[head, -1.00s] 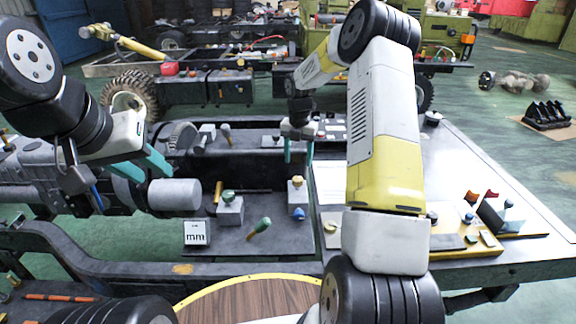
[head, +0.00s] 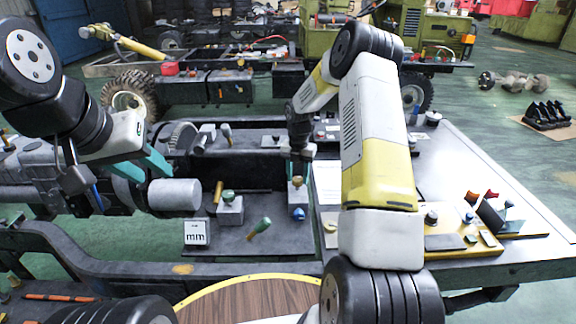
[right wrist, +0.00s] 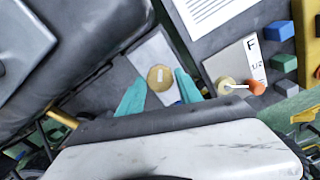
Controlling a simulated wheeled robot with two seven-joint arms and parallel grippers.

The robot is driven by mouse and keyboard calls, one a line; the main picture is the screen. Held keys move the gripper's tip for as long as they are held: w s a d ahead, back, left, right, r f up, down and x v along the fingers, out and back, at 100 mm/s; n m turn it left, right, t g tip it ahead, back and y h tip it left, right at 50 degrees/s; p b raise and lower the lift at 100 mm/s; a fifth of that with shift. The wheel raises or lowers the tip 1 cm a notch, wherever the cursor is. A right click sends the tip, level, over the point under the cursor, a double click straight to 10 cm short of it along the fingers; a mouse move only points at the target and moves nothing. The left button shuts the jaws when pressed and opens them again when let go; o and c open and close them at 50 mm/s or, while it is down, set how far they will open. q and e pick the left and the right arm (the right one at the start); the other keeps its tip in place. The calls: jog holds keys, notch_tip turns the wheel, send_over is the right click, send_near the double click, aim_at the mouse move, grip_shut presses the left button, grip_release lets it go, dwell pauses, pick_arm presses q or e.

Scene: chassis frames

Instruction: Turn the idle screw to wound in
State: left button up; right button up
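A round brass-coloured knob (right wrist: 160,78) with a pale bar mark, which looks like the idle screw, sits on a light grey block. The bar runs nearly upright in the right wrist view. In the head view, the block (head: 297,196) stands right of the middle, with a blue knob on its front. My right gripper (right wrist: 159,90) is open, with its teal fingers on either side of the knob and gaps to it. In the head view, my right gripper (head: 299,172) is just above the block. My left gripper (head: 153,172) is open and empty, by a grey cylinder.
A green-capped knob (head: 228,195) on a grey block and a tilted green-tipped lever (head: 260,227) stand to the left. An "mm" card (head: 196,233) is in front. A white sheet (head: 327,180) lies to the right. Another round knob (right wrist: 227,87) sits beside an "F" label.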

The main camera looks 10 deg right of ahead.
grip_shut()
jog(key=shift+m, duration=0.4)
